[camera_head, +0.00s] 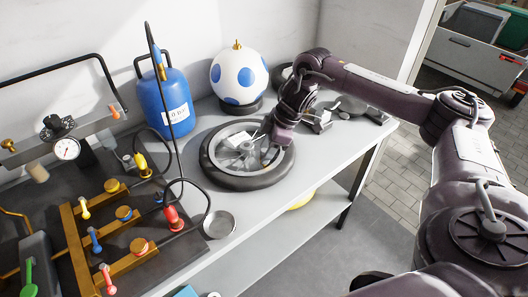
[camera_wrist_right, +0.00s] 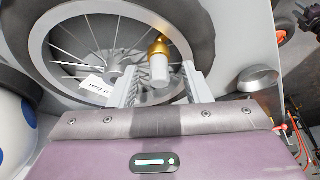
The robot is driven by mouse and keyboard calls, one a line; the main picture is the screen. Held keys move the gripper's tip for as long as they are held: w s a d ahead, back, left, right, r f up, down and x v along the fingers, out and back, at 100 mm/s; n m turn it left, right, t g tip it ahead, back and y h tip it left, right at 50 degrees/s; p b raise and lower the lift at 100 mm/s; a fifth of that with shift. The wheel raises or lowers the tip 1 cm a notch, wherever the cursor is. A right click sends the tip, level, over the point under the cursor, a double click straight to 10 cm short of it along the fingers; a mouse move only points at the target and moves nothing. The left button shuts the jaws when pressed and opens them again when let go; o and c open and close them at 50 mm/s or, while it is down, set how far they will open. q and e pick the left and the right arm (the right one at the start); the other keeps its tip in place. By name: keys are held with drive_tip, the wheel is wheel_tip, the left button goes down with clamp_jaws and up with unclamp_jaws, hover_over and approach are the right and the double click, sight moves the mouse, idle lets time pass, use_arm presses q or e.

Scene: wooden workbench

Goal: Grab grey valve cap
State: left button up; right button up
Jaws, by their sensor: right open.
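A wheel with a black tyre (camera_head: 248,183) and grey spoked rim lies flat on the bench in the head view. In the right wrist view its rim (camera_wrist_right: 40,48) fills the upper left. A brass valve stem (camera_wrist_right: 159,46) there carries a pale grey valve cap (camera_wrist_right: 159,70). My right gripper (camera_head: 268,153) is over the right part of the wheel. In the wrist view its two fingers (camera_wrist_right: 162,80) are apart, one on each side of the cap, with visible gaps. The cap is too small to make out in the head view. My left gripper is not in view.
A blue gas canister (camera_head: 168,103) and a blue-dotted white ball (camera_head: 239,77) stand behind the wheel. A small metal dish (camera_head: 219,224) lies in front of it. A gauge (camera_head: 67,148) and brass valve manifold (camera_head: 120,240) occupy the left. Dark parts (camera_head: 350,106) lie right of the gripper.

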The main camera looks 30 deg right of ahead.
drive_tip(key=shift+w+a+f, duration=0.1)
drive_tip(key=shift+f, duration=0.2)
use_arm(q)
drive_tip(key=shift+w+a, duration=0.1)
use_arm(e)
clamp_jaws()
drive_tip(key=shift+r, duration=0.15)
